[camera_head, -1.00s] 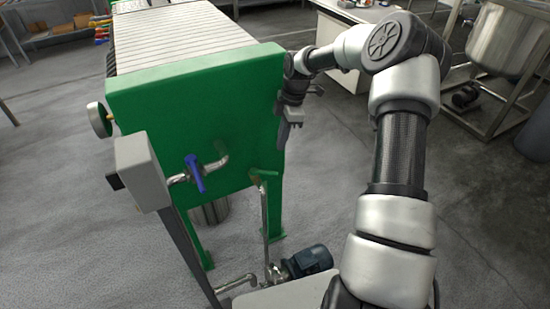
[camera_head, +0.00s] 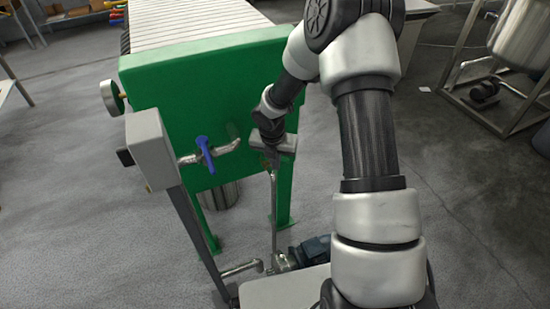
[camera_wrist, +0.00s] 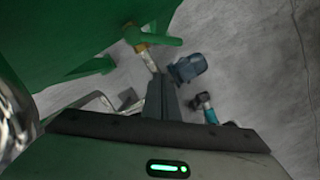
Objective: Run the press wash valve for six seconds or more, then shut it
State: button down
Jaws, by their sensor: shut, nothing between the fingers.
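The green press end plate (camera_head: 150,90) carries a valve with a blue lever (camera_head: 205,155) on a short metal pipe. The lever stands roughly across the pipe. A second valve, with a green lever (camera_wrist: 155,38) on a brass body (camera_wrist: 143,30), shows in the wrist view. In the head view my gripper mostly hides it. No label shows which is the press wash valve. My gripper (camera_head: 272,160) is right of the blue lever, near the lower right of the plate. Its fingers (camera_wrist: 160,95) are shut and empty, apart from the green lever in the wrist view.
A grey box on a post (camera_head: 150,150) stands left of the blue lever. A round gauge (camera_head: 112,97) is on the plate's left edge. A vertical pipe (camera_head: 273,215) runs down to a dark blue motor (camera_wrist: 187,67). A steel tank (camera_head: 525,45) stands far right.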

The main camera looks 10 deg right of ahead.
jog(key=w, duration=0.1)
jog(key=w+d+f, duration=0.2)
jog(key=w, duration=0.1)
jog(key=shift+f+b, duration=0.15)
jog(key=shift+b, duration=0.15)
